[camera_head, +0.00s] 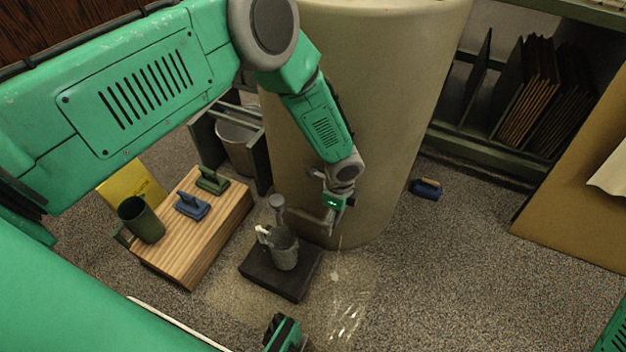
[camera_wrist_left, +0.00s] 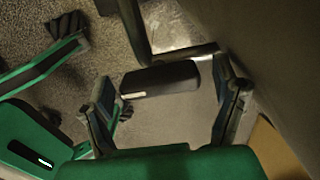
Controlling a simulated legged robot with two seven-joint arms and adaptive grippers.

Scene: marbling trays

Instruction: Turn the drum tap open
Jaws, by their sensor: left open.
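The drum (camera_head: 375,90) is a big beige cylinder standing on the floor. My left arm reaches across from the left, and my left gripper (camera_head: 327,216) is low at the drum's front, by the tap. In the left wrist view my left gripper (camera_wrist_left: 165,105) is open, with a dark bar that looks like the tap handle (camera_wrist_left: 160,78) between its fingers. I cannot tell whether they touch it. A dark bent pipe (camera_wrist_left: 180,54) lies just beyond. A grey metal jug (camera_head: 284,252) stands upright on a black block (camera_head: 262,276) beside the gripper.
A wooden block (camera_head: 213,236) at left bears a green cup (camera_head: 139,218) and blue and green tools. A blue brush (camera_head: 427,189) lies right of the drum. A shiny wet patch (camera_head: 345,318) is in front.

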